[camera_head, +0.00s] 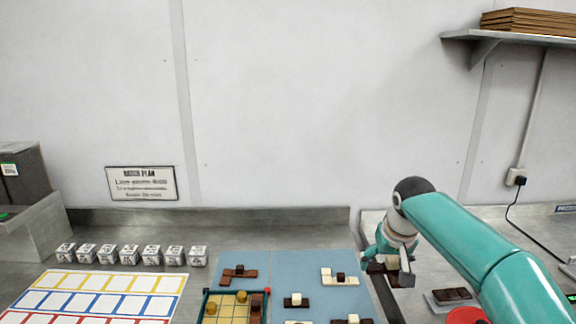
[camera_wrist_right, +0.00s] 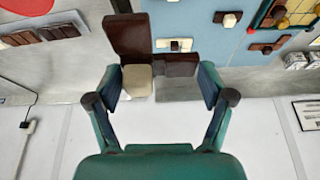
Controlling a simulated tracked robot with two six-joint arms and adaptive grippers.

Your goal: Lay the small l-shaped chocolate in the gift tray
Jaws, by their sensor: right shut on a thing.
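My right gripper (camera_head: 388,266) is shut on a dark brown L-shaped chocolate (camera_wrist_right: 176,66) with a cream cube on it. In the right wrist view the fingers (camera_wrist_right: 160,78) sit at either end of the piece, and one arm of the L reaches away from the gripper. The gripper is right of the blue mat, above the counter. The gift tray (camera_head: 206,304), with a teal rim and yellow cells, stands at the mat's left edge, partly cut off by the frame. It holds round gold sweets and a brown piece. My left gripper is not in view.
Several brown and cream chocolates (camera_head: 340,278) lie on the blue mat (camera_head: 300,264). White cubes (camera_head: 150,254) line the counter's back left, behind a coloured grid card (camera_head: 100,292). Dark bars (camera_head: 452,295) and a red round thing (camera_head: 467,315) lie right, near my right arm.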

